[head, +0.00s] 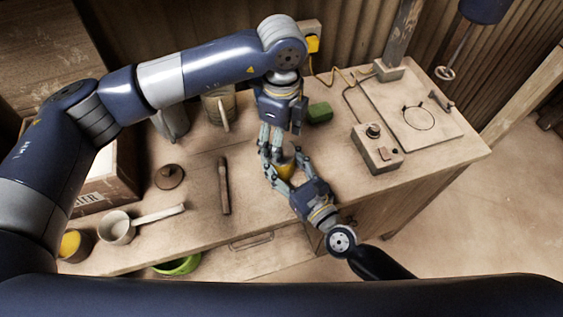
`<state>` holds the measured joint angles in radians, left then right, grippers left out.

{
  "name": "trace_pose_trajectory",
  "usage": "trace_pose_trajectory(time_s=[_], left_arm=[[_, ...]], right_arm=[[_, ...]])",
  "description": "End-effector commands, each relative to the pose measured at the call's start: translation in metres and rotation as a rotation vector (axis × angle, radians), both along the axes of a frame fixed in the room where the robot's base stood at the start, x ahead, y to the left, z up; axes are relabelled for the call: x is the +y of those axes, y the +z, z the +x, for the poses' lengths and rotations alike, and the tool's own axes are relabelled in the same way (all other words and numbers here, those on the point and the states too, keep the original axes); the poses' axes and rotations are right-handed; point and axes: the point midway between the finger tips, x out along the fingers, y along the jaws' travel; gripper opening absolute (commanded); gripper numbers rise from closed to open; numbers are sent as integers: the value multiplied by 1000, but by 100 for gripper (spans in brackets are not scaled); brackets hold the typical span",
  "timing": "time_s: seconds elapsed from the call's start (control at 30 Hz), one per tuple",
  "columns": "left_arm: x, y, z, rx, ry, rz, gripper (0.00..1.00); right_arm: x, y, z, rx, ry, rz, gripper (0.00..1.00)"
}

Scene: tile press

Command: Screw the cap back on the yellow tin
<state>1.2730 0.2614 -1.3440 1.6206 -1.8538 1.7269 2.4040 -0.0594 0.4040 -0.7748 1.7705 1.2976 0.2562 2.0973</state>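The yellow tin (285,171) stands on the bench near its front edge, mostly hidden by my grippers. My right gripper (285,168) comes from the front right, with its fingers on both sides of the tin, and appears closed on it. My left gripper (270,156) points down beside and above the tin's top. Its fingertips overlap the tin's left side in this view, so I cannot tell whether they grip anything. A pale brownish patch shows at the tin's top; I cannot tell whether it is the cap.
A dark stick-like tool (224,186) and a round brown lid (169,177) lie on the bench. A ladle-like pan (118,229) is at front left. A drawer (262,252) is below, partly open.

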Motion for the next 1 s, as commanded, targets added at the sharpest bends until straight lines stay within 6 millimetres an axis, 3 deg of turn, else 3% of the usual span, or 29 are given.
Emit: trace_pose_trajectory(time_s=[0.2,0.53,0.57,0.77,1.0], left_arm=[[0,-22,0,0,1,0,67],[0,-25,0,0,0,0,67],[0,-25,0,0,0,0,64],[0,-25,0,0,0,0,20],[0,-25,0,-1,-25,0,20]], right_arm=[[0,0,0,0,0,0,0],[0,0,0,0,0,0,0],[0,0,0,0,0,0,0],[0,0,0,0,0,0,0],[0,0,0,-1,0,1,0]])
